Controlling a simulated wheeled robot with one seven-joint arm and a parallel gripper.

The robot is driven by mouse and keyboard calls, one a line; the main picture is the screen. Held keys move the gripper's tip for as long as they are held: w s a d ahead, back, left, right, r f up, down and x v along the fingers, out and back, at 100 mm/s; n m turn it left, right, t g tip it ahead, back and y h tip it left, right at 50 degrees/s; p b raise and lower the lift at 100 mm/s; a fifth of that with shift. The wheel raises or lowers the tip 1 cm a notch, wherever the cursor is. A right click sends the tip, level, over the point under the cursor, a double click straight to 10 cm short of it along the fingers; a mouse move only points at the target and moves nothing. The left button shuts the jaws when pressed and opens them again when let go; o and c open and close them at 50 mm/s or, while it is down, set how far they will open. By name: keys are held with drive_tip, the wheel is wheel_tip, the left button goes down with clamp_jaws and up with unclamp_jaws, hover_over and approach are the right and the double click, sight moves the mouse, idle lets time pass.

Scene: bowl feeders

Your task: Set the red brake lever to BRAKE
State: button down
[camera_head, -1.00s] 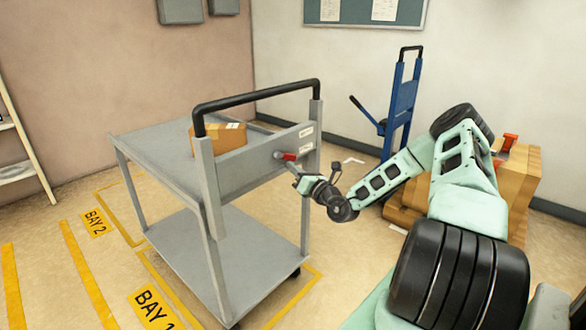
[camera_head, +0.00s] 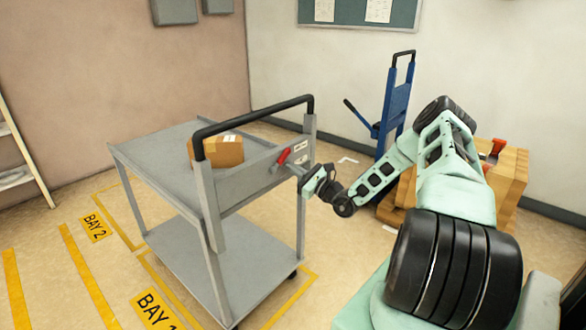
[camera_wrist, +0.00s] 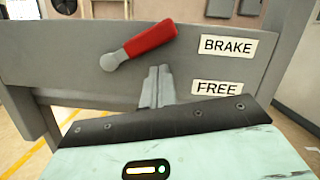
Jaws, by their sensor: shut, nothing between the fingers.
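The red brake lever (camera_head: 283,157) is on the grey end panel of the cart. In the wrist view the lever (camera_wrist: 150,40) slants up to the right from its grey pivot, its red grip end level with or slightly above the BRAKE label (camera_wrist: 228,46). The FREE label (camera_wrist: 217,87) is below that. My gripper (camera_head: 293,168) is at the panel, just below and right of the lever. In the wrist view its fingers (camera_wrist: 158,70) are shut and empty, under the red grip, with a small visible gap.
The cart (camera_head: 160,150) has a black push handle (camera_head: 255,116) above the panel and carries a cardboard box (camera_head: 220,151). Floor left of the cart is clear.

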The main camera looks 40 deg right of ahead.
drive_tip(key=s+d+f+b, duration=0.2)
drive_tip(key=s+d+f, duration=0.2)
drive_tip(key=s, duration=0.5)
drive_tip(key=shift+s+f, duration=0.25)
drive_tip(key=shift+f, duration=0.6)
drive_tip(key=w+a+r+n+g+y+p, duration=0.1)
drive_tip(key=w+a+r+n+g+y, duration=0.25)
drive_tip(key=a, duration=0.55)
drive_tip(key=w+a+r+n+g+y+p, duration=0.1)
drive_tip(key=a+r+n+g+y, duration=0.2)
drive_tip(key=a+r+n+y, duration=0.35)
drive_tip(key=s+a+r+n+g+y+p, duration=0.15)
drive_tip(key=a+n+g, duration=0.3)
drive_tip(key=a, duration=0.45)
drive_tip(key=s+a+r+n+g+y+p, duration=0.1)
drive_tip(key=s+a+r+n+g, duration=0.15)
drive_tip(key=a+g, duration=0.5)
drive_tip(key=s+a+r+n+g+h+p, duration=0.1)
drive_tip(key=s+a+r+n+g+h, duration=0.2)
drive_tip(key=s+a+n, duration=0.3)
drive_tip(key=s+a+r+n+g+h+p, duration=0.2)
drive_tip(key=s+a+n+g+h, duration=0.15)
drive_tip(key=s+a, duration=0.4)
drive_tip(key=s+a+r+n+t+h+p, duration=0.3)
drive_tip(key=s+r+n+h, duration=0.5)
drive_tip(key=s+n, duration=0.3)
drive_tip(key=shift+s+a+r+n+t+p, duration=0.4)
drive_tip(key=shift+r+n+t, duration=0.2)
drive_tip(key=shift+t, duration=0.2)
